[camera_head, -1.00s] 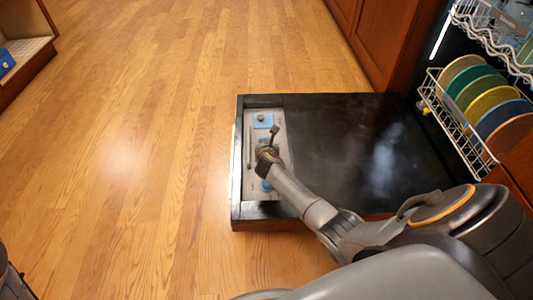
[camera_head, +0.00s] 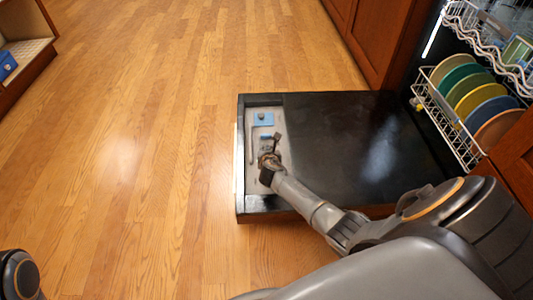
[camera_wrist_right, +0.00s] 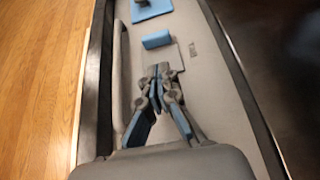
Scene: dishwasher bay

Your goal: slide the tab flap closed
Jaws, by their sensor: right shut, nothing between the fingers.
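The dispenser panel (camera_head: 253,172) is a grey strip at the left end of the open black dishwasher door. A blue square with a round knob (camera_head: 263,118) sits at its far end; it also shows in the right wrist view (camera_wrist_right: 152,9). A small upright blue tab (camera_wrist_right: 157,40) stands nearer me on a grey flap plate. My right gripper (camera_head: 276,138) is over the panel, shut and empty. In the wrist view its fingertips (camera_wrist_right: 160,72) are just short of the tab, seemingly apart from it. My left gripper is out of view.
The black door (camera_head: 345,140) lies open and flat. A lower rack (camera_head: 445,115) with several coloured plates stands at the right, under an upper rack. Wooden floor (camera_head: 130,130) is clear to the left. A shelf with a blue item (camera_head: 8,65) is at the far left.

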